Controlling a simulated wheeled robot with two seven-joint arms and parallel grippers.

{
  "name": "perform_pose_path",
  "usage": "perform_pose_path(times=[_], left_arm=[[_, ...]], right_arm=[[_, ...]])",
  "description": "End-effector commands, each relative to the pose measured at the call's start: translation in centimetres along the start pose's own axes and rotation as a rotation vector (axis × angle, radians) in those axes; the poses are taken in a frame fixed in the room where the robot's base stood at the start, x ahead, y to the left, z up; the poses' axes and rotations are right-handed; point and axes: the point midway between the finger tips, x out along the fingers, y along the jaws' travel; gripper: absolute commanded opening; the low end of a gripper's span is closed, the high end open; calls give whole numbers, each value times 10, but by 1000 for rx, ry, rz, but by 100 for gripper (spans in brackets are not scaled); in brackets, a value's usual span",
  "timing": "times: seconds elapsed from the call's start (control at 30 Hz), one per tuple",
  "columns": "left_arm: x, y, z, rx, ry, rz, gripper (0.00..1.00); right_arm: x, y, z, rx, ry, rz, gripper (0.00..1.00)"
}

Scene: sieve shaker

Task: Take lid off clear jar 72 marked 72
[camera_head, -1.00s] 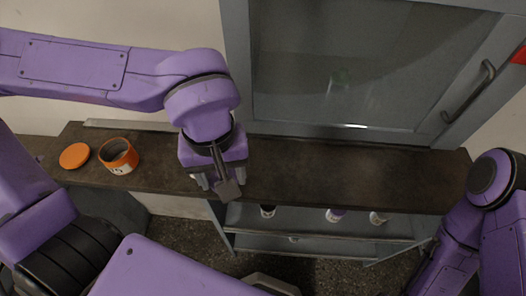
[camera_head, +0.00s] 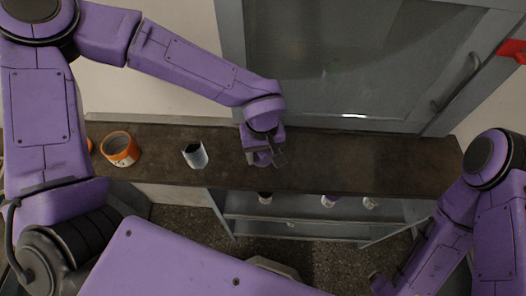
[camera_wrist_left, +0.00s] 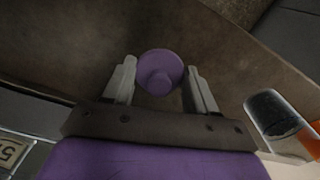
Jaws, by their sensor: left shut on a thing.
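A clear jar (camera_head: 195,155) with dark contents stands open on the dark counter, with no lid on it; I cannot read its mark. The jar also shows at the right of the left wrist view (camera_wrist_left: 268,112). My left gripper (camera_head: 264,156) is to the right of the jar, low at the counter. It is shut on a round purple lid (camera_wrist_left: 161,72), which sits between its two fingers. I cannot tell whether the lid touches the counter (camera_head: 340,165). My right arm shows at the right, but its gripper is outside the view.
An open orange jar (camera_head: 120,152) stands left of the clear jar. An orange lid (camera_head: 89,145) beside it is partly hidden by my left arm. A glass-fronted cabinet (camera_head: 232,60) rises behind the counter. Several small containers sit on the shelf below. The counter's right half is clear.

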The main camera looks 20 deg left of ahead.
Motion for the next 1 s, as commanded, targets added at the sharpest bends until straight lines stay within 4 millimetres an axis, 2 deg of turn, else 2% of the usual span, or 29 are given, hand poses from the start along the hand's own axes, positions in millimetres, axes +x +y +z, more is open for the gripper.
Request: perform_pose_path(times=[0.2, 0.23, 0.3, 0.57, 0.67, 0.77, 1.0], left_arm=[[3, 0, 0, 0, -1, -1, 20], [4, 0, 0, 0, -1, -1, 60], [3, 0, 0, 0, 0, 0, 83], [3, 0, 0, 0, 0, 0, 83], [-3, 0, 0, 0, 2, 2, 83], [-22, 1, -1, -1, 3, 4, 83], [-84, 1, -1, -2, 4, 4, 83]], right_arm=[[-1, 0, 0, 0, 0, 0, 85], [-1, 0, 0, 0, 0, 0, 85], [-1, 0, 0, 0, 0, 0, 85], [-1, 0, 0, 0, 0, 0, 85], [0, 0, 0, 0, 0, 0, 85], [-1, 0, 0, 0, 0, 0, 85], [-1, 0, 0, 0, 0, 0, 85]])
